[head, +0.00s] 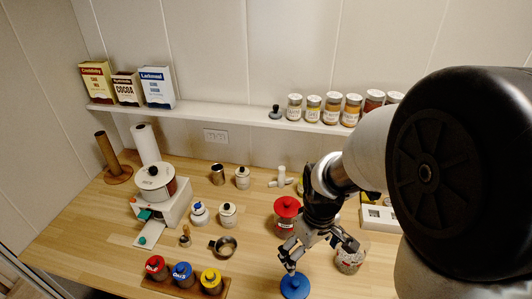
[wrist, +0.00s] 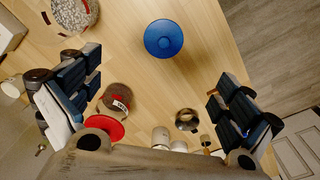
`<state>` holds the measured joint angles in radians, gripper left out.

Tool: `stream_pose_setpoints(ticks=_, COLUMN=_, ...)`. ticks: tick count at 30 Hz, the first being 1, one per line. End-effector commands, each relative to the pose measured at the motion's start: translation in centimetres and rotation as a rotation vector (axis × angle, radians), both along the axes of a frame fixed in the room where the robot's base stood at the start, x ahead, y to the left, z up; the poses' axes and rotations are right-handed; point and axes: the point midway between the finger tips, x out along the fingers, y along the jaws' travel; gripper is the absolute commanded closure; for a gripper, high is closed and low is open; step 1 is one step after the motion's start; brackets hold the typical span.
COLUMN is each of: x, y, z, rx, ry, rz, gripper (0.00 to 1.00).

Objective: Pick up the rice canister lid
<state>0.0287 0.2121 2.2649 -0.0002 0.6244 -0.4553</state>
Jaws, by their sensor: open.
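A round blue lid with a knob (head: 295,286) lies on the wooden counter near its front edge; it also shows in the wrist view (wrist: 163,38), seen from above with bare wood around it. I cannot read a label on it. My gripper (head: 318,252) is open and empty, pointing down above the counter, a little behind and to the right of the blue lid. In the wrist view the two fingers of my gripper (wrist: 158,78) are wide apart and the lid lies beyond their tips, not between them.
An open speckled canister (head: 350,259) stands right of the lid. A red-lidded canister (head: 287,213) stands behind my gripper. A rack with red, blue and yellow lidded jars (head: 225,290) and a small metal pot (head: 223,247) are to the left. Spice jars (head: 333,108) line the shelf.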

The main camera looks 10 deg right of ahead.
Motion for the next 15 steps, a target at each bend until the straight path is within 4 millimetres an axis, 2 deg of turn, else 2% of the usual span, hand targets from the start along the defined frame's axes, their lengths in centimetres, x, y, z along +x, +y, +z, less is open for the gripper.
stream_pose_setpoints(ticks=8, x=0.6, y=-0.1, z=-2.7, rx=0.000, ry=0.044, rz=0.046, gripper=0.02)
stream_pose_setpoints(ticks=15, x=0.5, y=-0.1, z=-7.8, rx=0.000, ry=0.046, rz=0.046, gripper=0.02)
